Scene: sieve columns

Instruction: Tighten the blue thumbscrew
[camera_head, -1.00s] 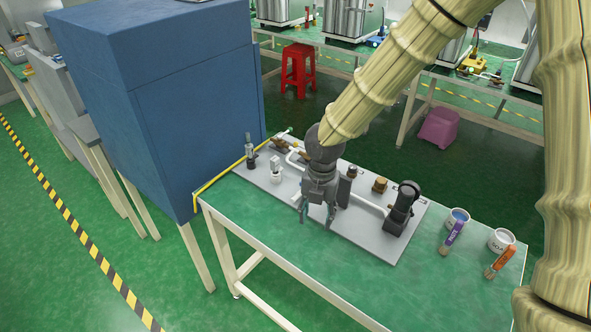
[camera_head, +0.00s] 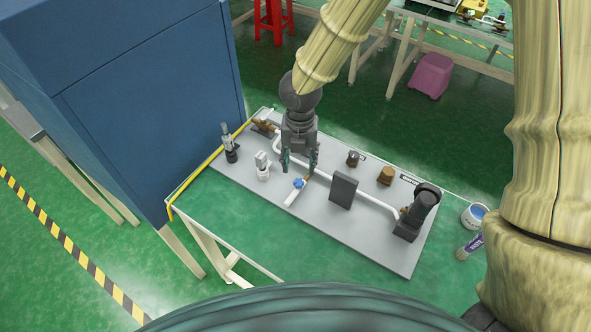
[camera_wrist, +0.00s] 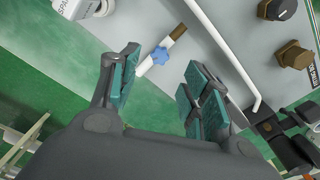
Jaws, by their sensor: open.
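The blue thumbscrew (camera_head: 299,183) sits on a white pipe stub on the grey panel (camera_head: 375,245), with a brown fitting beside it. In the wrist view the blue thumbscrew (camera_wrist: 161,56) shows beyond the fingertips and between the two fingers. My gripper (camera_head: 300,166) is open and empty, pointing down over the panel just behind the thumbscrew. In the wrist view the teal pads of my gripper (camera_wrist: 160,80) stand well apart. The thumbscrew looks clear of both fingers.
On the panel are a white valve (camera_head: 262,167), a dark box (camera_head: 343,190), a brass fitting (camera_head: 385,176), a black knob (camera_head: 352,158) and a black pump (camera_head: 416,212). A blue cabinet (camera_head: 130,110) stands at the left. A paint can (camera_head: 474,216) stands at the right.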

